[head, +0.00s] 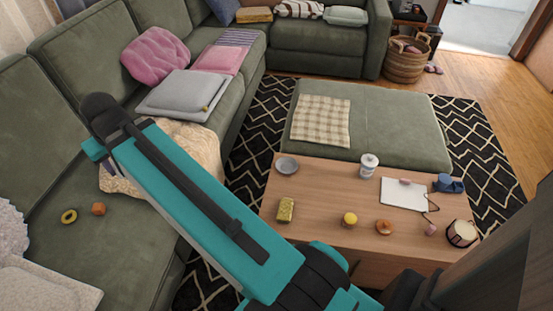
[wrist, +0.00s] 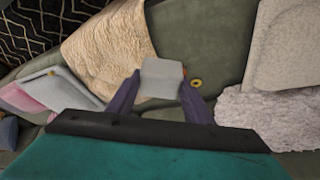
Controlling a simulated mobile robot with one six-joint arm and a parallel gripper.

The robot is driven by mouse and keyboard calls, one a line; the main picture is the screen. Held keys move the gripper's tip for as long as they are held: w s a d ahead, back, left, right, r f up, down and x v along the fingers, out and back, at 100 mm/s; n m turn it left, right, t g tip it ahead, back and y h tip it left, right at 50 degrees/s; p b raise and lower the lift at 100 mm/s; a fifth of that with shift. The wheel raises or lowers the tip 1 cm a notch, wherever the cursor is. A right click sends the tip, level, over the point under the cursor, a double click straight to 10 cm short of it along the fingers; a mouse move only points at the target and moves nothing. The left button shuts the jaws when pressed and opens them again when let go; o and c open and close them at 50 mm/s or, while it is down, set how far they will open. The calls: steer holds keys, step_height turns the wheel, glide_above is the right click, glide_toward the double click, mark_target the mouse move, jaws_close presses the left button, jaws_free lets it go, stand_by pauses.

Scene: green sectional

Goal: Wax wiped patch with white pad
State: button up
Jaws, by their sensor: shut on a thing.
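In the wrist view, my gripper (wrist: 160,84) has its two dark purple fingers closed on the sides of a small white pad (wrist: 162,68). The pad is held between the fingers, with the green sofa seat (wrist: 205,50) behind it. I cannot tell how far the pad is from the seat. I cannot make out a wiped patch in either view.
A yellow ring (head: 69,216) and an orange block (head: 99,209) lie on the sofa, beside a cream throw (head: 201,146). The wooden table (head: 320,195) holds a gold tin (head: 285,210), a grey dish (head: 287,165), a lidded white cup (head: 368,165) and a blue mug (head: 447,184).

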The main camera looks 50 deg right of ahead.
steer(key=shift+a, duration=0.1)
steer(key=s+d+f+m+g+h+b, duration=0.15)
steer(key=d+f+m+b, duration=0.35)
steer(key=d, duration=0.7)
steer(key=s+d+f+m+h+b, duration=0.1)
steer(key=s+d+f+m, duration=0.35)
steer(key=d, duration=0.75)
steer(key=d+f+m+g+h+b, duration=0.1)
steer(key=d+f+m+b, duration=0.1)
steer(key=d+f, duration=0.8)
steer(key=s+d+f+m+g+b, duration=0.1)
steer(key=s+d+f+m+b, duration=0.2)
steer(key=s+d, duration=0.9)
steer(key=s+d+f+m+g+b, duration=0.2)
steer(key=s+d+f+m+b, duration=0.2)
steer(key=s+d+f+m, duration=0.3)
steer(key=s+d+f, duration=0.3)
steer(key=s+d, duration=0.3)
steer(key=d, duration=0.2)
steer(key=shift+d+f+h, duration=0.15)
steer(key=shift+h, duration=0.2)
steer(key=shift+m+g, duration=0.25)
